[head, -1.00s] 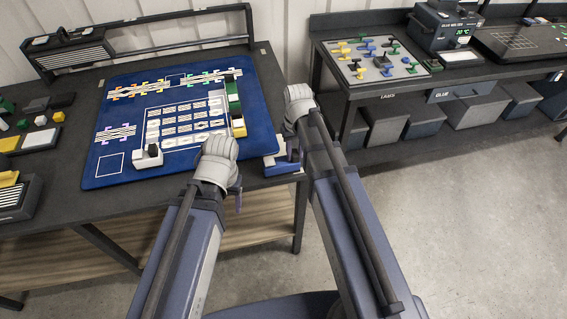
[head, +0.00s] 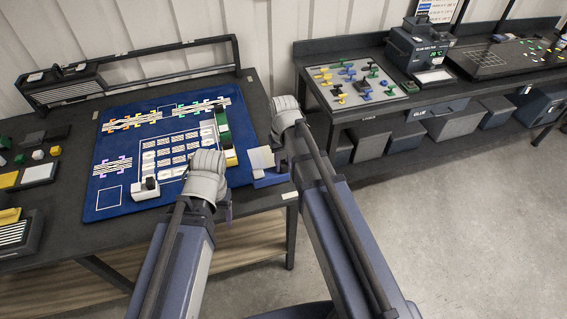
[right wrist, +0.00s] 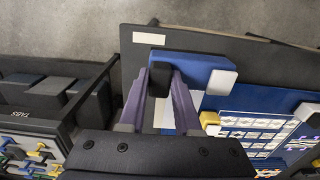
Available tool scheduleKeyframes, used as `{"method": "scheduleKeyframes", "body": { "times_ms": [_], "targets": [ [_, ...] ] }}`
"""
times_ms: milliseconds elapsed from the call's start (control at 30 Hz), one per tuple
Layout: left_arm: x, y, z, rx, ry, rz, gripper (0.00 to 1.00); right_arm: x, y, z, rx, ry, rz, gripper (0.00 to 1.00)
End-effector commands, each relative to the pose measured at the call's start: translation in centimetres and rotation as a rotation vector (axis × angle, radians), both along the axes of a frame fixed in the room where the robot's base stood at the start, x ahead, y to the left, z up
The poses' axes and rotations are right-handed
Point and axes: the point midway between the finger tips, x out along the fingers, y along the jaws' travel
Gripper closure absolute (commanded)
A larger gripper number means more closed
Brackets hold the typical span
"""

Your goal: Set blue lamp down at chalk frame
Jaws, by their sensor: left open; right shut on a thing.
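The blue lamp (right wrist: 190,68) is a long blue block with a dark end and a white end piece. In the right wrist view my right gripper (right wrist: 160,78) is shut on it, with purple fingers on either side. In the head view the lamp (head: 271,180) shows at the table's right edge, beside the blue mat (head: 96,210), partly hidden by my right gripper (head: 281,163). A white chalk frame (head: 109,198), a square outline, is on the mat's near-left corner and is empty. My left gripper (head: 225,206) is open over the mat's near-right edge, its fingertips mostly hidden.
A white block with a dark knob (head: 146,188) stands on the mat near the chalk frame. Green (head: 222,122) and yellow (head: 231,158) blocks line the mat's right side. Loose blocks lie left of the mat. A second bench (head: 345,115) stands to the right, across a gap.

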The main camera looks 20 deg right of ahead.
Motion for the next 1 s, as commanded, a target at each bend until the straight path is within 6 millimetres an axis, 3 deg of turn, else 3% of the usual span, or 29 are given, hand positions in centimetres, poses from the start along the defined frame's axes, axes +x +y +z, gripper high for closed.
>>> {"method": "scheduleKeyframes", "body": {
  "times_ms": [100,500,833,1000],
  "targets": [
    [0.0,0.0,1.2,0.000,0.000,0.000,0.33,0.0,0.0,1.2,0.000,0.000,0.000,1.00],
    [0.0,0.0,1.2,0.000,0.000,0.000,0.33,0.0,0.0,1.2,0.000,0.000,0.000,1.00],
    [0.0,0.0,4.3,0.000,0.000,0.000,0.33,0.0,0.0,4.3,0.000,0.000,0.000,1.00],
    [0.0,0.0,4.3,0.000,0.000,0.000,0.33,0.0,0.0,4.3,0.000,0.000,0.000,1.00]
  ]
}}
